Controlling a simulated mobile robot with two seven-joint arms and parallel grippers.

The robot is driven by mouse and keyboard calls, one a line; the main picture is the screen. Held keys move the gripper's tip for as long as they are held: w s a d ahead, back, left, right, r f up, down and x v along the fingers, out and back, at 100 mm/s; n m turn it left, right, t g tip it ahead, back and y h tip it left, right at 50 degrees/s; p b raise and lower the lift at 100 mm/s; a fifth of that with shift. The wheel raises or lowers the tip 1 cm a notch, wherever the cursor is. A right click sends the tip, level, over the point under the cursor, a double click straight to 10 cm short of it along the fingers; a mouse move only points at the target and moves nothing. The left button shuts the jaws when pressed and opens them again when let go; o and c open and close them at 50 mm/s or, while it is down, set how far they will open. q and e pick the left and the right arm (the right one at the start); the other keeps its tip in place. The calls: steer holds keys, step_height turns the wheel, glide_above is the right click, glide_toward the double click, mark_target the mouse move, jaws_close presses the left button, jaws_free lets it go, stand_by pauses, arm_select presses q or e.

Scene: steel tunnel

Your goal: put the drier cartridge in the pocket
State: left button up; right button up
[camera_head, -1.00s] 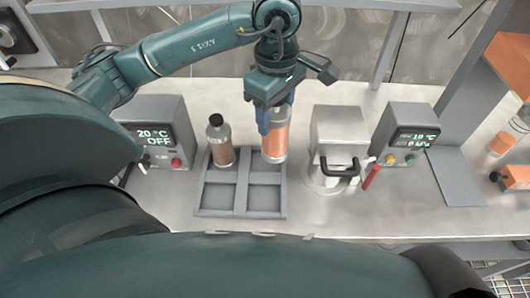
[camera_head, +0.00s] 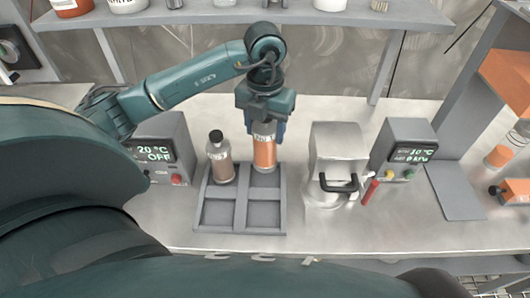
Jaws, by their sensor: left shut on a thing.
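The drier cartridge (camera_head: 264,153), an orange cylinder with a pale band near its top, stands upright in my left gripper (camera_head: 265,128). The gripper comes down from above and is shut on the cartridge's upper part. The cartridge's lower end is at the back right pocket of the grey four-pocket tray (camera_head: 241,204). I cannot tell whether it touches the pocket floor. A brown bottle with a black cap (camera_head: 220,160) stands in the back left pocket. The two front pockets are empty. My right gripper is not in view.
A control box reading 20 °C OFF (camera_head: 165,148) stands left of the tray. A steel unit with a black handle (camera_head: 337,150) stands close on the right, then a second control box (camera_head: 403,146). A shelf (camera_head: 250,18) runs above. The bench front is clear.

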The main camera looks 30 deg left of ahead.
mark_target(265, 147)
arm_select(q)
step_height(265, 147, down, 6)
steer(key=shift+r+p, duration=0.1)
steer(key=shift+p, duration=0.2)
steer(key=shift+f, duration=0.3)
steer(key=o, duration=1.2)
steer(key=shift+c, duration=0.2)
steer(key=o, duration=0.4)
steer(key=shift+o, duration=0.2)
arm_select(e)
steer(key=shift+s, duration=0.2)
arm_select(q)
steer(key=shift+r, duration=0.1)
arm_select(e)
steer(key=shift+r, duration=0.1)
arm_select(q)
step_height(265, 147, up, 12)
steer(key=shift+r+b, duration=0.1)
steer(key=shift+b, duration=0.5)
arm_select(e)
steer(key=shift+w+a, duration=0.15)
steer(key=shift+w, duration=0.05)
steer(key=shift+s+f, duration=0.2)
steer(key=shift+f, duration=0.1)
